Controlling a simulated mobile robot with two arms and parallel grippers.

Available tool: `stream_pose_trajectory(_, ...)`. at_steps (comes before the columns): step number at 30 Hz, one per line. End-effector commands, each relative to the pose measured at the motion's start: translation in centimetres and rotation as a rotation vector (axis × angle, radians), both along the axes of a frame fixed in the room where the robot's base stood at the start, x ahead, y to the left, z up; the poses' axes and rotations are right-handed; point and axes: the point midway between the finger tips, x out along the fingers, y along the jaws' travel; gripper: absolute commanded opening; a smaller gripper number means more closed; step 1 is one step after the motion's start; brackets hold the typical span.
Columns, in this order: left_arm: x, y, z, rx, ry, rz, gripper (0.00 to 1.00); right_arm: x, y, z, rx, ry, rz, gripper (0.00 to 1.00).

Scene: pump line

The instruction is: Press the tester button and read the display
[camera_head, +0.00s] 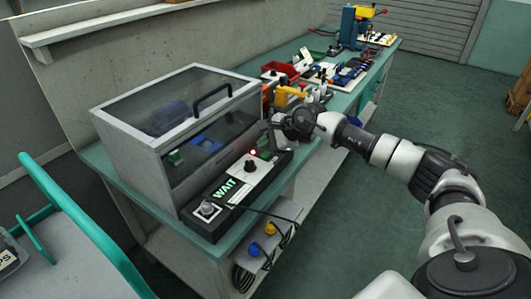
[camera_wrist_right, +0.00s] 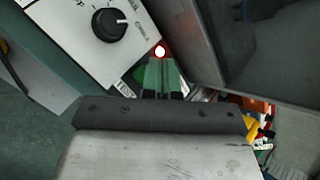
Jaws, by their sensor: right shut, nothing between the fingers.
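The tester is a grey box (camera_head: 140,150) with a clear lid and black handle. Along its front runs a dark control panel with a display (camera_head: 224,189) reading "WAIT" in green letters. A black knob (camera_head: 250,165) sits on the panel's white plate; it also shows in the wrist view (camera_wrist_right: 110,25). A small red lamp (camera_head: 253,152) is lit beside it, also in the wrist view (camera_wrist_right: 160,50). My right gripper (camera_head: 271,144) is over the panel's far end, shut and empty; its green fingers (camera_wrist_right: 160,66) point near the lamp. I cannot make out the button clearly. My left gripper is out of view.
A round grey fitting (camera_head: 207,209) with a black cable is at the panel's near end. Beyond the tester, the teal bench (camera_head: 318,112) holds a red bin (camera_head: 279,71), a yellow-handled tool and other parts. A teal-railed cart (camera_head: 75,222) stands left.

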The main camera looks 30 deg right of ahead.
Motion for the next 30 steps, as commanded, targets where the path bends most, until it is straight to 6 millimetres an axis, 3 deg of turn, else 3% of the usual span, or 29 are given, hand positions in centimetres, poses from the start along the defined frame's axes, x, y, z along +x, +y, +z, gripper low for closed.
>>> stream_pose_trajectory(5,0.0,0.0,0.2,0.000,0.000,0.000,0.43,0.0,0.0,0.3,0.000,-0.001,-0.001,0.00)
stream_pose_trajectory(20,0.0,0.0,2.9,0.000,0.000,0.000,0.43,0.0,0.0,4.9,0.000,-0.001,-0.001,0.00)
stream_pose_trajectory(30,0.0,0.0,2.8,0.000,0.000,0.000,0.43,0.0,0.0,5.0,0.000,-0.001,-0.001,0.00)
